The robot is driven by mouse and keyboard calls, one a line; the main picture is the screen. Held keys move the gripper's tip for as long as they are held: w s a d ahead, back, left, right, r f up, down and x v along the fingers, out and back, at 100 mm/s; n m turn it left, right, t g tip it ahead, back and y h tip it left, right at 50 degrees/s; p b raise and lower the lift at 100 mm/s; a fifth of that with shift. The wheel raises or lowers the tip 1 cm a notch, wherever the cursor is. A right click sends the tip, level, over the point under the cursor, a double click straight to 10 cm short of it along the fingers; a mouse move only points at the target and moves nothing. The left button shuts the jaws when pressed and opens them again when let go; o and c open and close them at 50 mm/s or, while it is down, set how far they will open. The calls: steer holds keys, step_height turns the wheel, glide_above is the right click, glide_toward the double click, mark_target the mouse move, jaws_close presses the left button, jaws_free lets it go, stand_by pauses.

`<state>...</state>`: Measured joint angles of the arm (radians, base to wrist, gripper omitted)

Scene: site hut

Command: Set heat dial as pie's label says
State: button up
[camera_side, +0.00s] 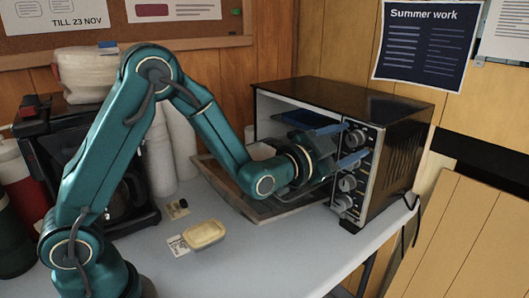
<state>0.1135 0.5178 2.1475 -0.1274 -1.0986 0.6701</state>
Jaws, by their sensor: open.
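The toaster oven (400,105) stands at the back right with its door (225,190) folded down open. Its control panel has several round dials in a column; I cannot tell which sets heat. My gripper (358,139) is open at the panel, one blue finger above and one below the upper dial (355,138). I cannot tell whether the fingers touch it. A middle dial (348,183) and a lower dial (343,203) show below. A pale yellow pie (206,234) sits on the table, with a small white label (178,246) beside it. The label's print is too small to read.
A black coffee maker (75,130) and stacked white cups (180,140) stand at the back left. A small card with dark items (176,209) lies behind the pie. The table (250,265) is clear at front right.

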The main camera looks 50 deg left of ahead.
steer(key=shift+s, duration=0.1)
steer(key=shift+s, duration=2.5)
steer(key=s+a+r+n, duration=0.2)
steer(key=s+r, duration=0.2)
steer(key=r, duration=0.6)
steer(key=s+f+n+g, duration=0.2)
steer(key=s+f+g, duration=0.4)
steer(key=s, duration=0.4)
steer(key=s+f+n+g, duration=0.3)
steer(key=s+f+g, duration=0.3)
steer(key=s+f, duration=0.2)
steer(key=s, duration=0.2)
steer(key=shift+s+a+f, duration=0.25)
steer(key=shift+s+a, duration=0.05)
steer(key=shift+a, duration=0.1)
